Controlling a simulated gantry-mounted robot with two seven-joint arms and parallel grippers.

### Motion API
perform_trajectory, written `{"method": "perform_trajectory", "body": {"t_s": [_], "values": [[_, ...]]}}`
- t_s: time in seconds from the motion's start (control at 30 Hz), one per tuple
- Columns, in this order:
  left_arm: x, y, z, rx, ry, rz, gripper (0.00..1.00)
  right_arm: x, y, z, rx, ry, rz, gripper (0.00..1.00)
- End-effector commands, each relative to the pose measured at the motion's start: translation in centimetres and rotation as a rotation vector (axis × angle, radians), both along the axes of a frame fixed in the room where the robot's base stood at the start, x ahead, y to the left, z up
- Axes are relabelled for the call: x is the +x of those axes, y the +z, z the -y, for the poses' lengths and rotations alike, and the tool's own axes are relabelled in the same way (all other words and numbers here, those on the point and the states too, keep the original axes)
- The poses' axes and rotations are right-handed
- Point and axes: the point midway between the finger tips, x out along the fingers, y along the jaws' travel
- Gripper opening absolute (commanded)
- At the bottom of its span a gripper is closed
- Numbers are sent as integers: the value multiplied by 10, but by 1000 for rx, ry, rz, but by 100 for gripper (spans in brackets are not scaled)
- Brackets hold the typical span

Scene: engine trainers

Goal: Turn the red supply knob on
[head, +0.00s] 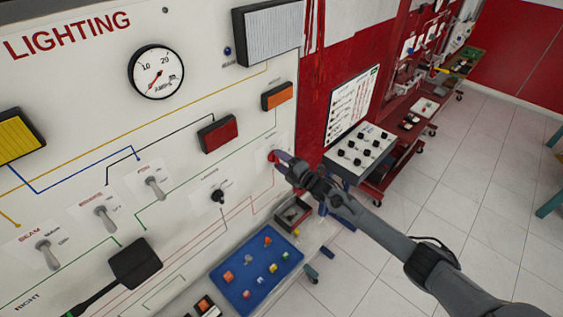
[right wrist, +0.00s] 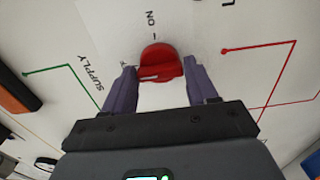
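The red supply knob (right wrist: 160,62) is on the white board, with the words SUPPLY and ON printed near it. It has a raised grip bar across it with a short pale mark. In the head view the knob (head: 272,156) is partly hidden behind my right gripper (head: 281,160). In the right wrist view my right gripper (right wrist: 162,88) is open, its two purple fingers on either side of the knob. How near the fingertips are to the board is hard to tell. My left gripper is not in view.
The white LIGHTING board (head: 200,60) carries an amps gauge (head: 156,72), toggle switches, lamps and a black knob (head: 218,197). A blue tray (head: 235,290) with small coloured parts lies below. Red carts (head: 385,175) stand to the right, with open tiled floor beyond.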

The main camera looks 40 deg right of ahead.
Motion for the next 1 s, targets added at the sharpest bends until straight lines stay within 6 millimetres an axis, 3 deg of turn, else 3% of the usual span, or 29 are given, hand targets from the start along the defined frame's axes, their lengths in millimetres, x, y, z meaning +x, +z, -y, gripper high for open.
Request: {"method": "perform_trajectory", "body": {"t_s": [0.03, 0.2, 0.57, 1.0], "values": [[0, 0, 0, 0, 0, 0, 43, 0, 0, 0, 0, 0, 0, 49], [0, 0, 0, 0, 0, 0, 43, 0, 0, 0, 0, 0, 0, 24], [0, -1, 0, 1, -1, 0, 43, 0, 0, 0, 59, -1, -7, 24], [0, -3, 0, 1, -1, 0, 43, 0, 0, 1, 395, -2, -49, 24]]}}
